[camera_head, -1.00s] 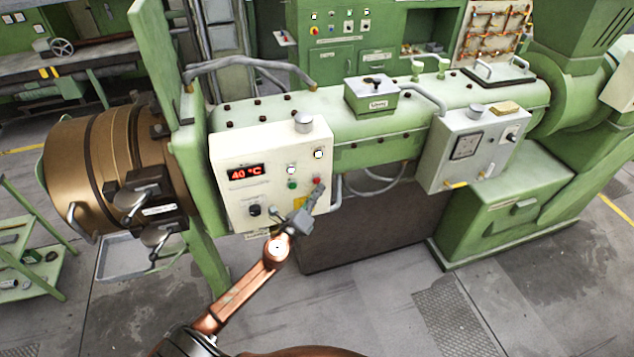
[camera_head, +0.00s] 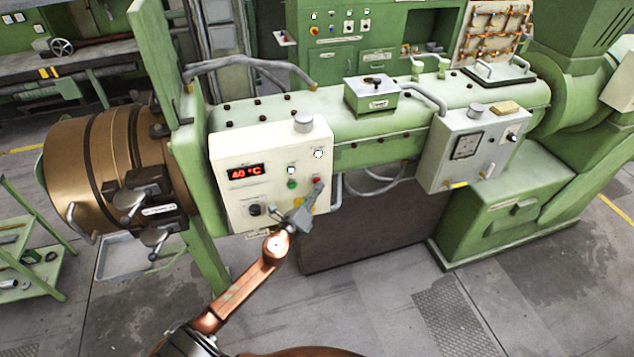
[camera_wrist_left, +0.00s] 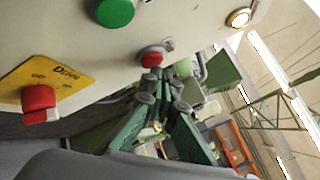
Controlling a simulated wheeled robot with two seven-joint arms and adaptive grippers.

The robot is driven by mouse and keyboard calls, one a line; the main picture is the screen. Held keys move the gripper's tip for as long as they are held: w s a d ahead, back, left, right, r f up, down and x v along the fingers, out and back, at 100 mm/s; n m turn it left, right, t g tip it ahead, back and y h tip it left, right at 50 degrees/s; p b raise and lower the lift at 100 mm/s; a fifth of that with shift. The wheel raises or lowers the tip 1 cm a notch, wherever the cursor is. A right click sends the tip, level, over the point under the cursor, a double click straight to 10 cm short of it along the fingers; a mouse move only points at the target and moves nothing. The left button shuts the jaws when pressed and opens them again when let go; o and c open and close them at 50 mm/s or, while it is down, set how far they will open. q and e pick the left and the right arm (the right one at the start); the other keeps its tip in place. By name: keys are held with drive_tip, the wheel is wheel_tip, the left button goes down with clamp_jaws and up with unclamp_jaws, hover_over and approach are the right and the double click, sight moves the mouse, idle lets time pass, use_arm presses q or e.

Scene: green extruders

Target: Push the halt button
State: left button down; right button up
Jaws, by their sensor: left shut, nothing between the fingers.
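A white control box (camera_head: 240,195) is on the front of the green machine. A red push button, apparently the halt button (camera_head: 315,181), sits near its right edge. It also shows in the wrist view (camera_wrist_left: 151,58), its red cap facing down toward my fingers. My left gripper (camera_head: 318,188) is shut and empty, its fingertips just below the red button. In the wrist view the closed fingertips (camera_wrist_left: 147,92) are close to the button; whether they touch it I cannot tell. My right gripper is not in view.
A green button (camera_head: 291,184) is left of the red one. A red switch (camera_wrist_left: 39,102) on a yellow plate (camera_wrist_left: 72,75) is nearby on the same panel. The lit "40 °C" display (camera_head: 245,172) is further left. A second grey box (camera_head: 470,150) hangs to the right.

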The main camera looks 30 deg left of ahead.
use_arm(q)
drive_tip(key=shift+a, duration=0.1)
drive_tip(key=shift+w+a, duration=0.2)
drive_tip(key=shift+w, duration=0.05)
idle(0.5)
drive_tip(key=shift+s+d, duration=0.55)
drive_tip(key=shift+d, duration=0.05)
idle(0.5)
drive_tip(key=s+d+p, duration=0.1)
drive_tip(key=s+d, duration=0.2)
drive_tip(key=shift+s+d, duration=0.15)
drive_tip(key=shift+d, duration=0.25)
idle(0.5)
